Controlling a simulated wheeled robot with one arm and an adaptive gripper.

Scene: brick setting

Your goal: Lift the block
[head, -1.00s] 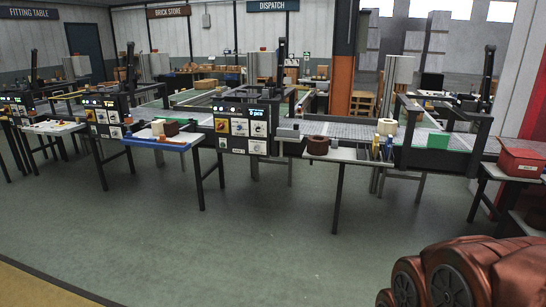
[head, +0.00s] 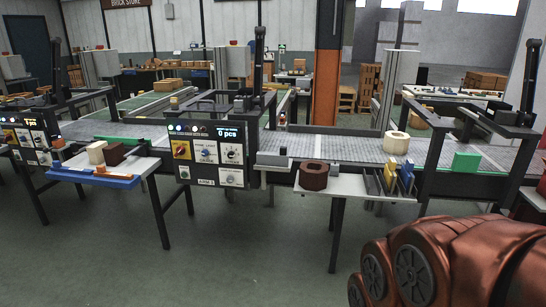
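Several block-like things are in the head view, and I cannot tell which one the task means. A green block (head: 466,162) stands at the right on the grey conveyor (head: 340,150). A cream block (head: 96,153) and a dark brown block (head: 115,154) sit side by side on the blue-edged table (head: 75,176) at the left. A small dark block (head: 283,157) stands at the middle, at the conveyor's near side. My gripper is not in view; only copper-coloured links of my arm show at the lower right.
A brown ring-shaped piece (head: 313,178) sits on the small middle table (head: 345,188), beside upright yellow and blue pieces (head: 398,177). A cream ring (head: 396,143) lies on the conveyor. A control panel (head: 208,155) stands between the tables. The floor (head: 240,265) in front is clear.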

